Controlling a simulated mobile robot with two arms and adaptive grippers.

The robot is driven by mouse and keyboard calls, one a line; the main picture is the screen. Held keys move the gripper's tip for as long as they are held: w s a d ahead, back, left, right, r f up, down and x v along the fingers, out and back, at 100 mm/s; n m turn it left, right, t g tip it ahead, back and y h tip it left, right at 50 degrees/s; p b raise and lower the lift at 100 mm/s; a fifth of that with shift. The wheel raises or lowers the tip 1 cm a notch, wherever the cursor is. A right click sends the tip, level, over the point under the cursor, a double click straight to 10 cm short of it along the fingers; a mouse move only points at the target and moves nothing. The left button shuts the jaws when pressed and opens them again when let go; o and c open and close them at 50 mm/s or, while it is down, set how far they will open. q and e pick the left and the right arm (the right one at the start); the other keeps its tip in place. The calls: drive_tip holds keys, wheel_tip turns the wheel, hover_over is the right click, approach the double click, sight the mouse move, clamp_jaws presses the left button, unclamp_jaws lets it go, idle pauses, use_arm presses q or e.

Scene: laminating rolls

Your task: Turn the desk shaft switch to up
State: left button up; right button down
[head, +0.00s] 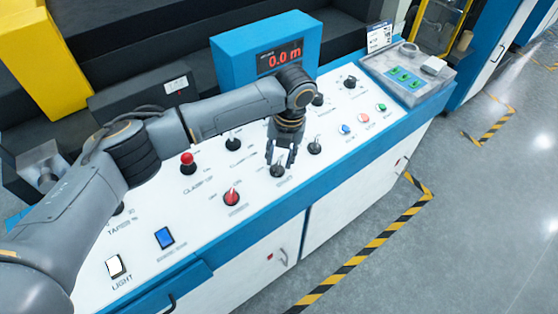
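The desk's sloped white control panel (150,239) carries several black lever switches. One black lever switch (277,171) stands right below my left gripper (281,158); its label is too small to read surely, so I cannot tell if it is the shaft switch. My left gripper points down with its fingers apart, over this switch. The fingers partly hide the lever, and I cannot tell whether they touch it. Another black lever switch (315,148) stands just to the right, apart from the gripper. My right gripper is not in view.
A red knob (231,197) and a red-topped lever (187,160) lie to the left. Several coloured buttons (364,118) are at the right. A blue display box (232,62) reading 0.0 m stands behind. A grey tray (437,88) holds green buttons.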

use_arm(q)
wheel_tip(320, 180, up, 10)
drive_tip(key=d, duration=0.1)
drive_tip(key=shift+d+f, duration=0.15)
drive_tip(key=shift+s+f, duration=0.1)
drive_tip(key=shift+s, duration=0.05)
idle(0.3)
